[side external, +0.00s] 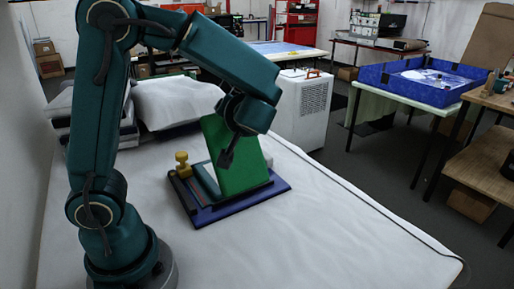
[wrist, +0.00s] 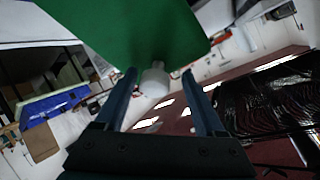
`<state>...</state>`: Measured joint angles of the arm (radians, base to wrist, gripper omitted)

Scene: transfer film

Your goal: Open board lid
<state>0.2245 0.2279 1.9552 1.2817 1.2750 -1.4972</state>
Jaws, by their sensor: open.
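A flat blue board (side external: 240,208) lies on the white-covered table. Its green lid (side external: 238,178) stands raised at a steep tilt above the board. A yellow knob-shaped piece (side external: 181,160) stands at the board's left end. My gripper (side external: 227,158) is in front of the lid's upper part in the side view and hides some of it; I cannot tell if they touch. In the wrist view the lid (wrist: 130,25) fills the top, beyond the fingertips. There my gripper (wrist: 158,76) is open, with a blurred white round thing between the fingers in the picture.
The white-covered table (side external: 300,240) is clear in front and to the right of the board. Pale cushion-like bundles (side external: 178,102) lie behind it. A white cabinet (side external: 302,105) stands beyond the far edge. Another table with a blue tray (side external: 425,94) is at the far right.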

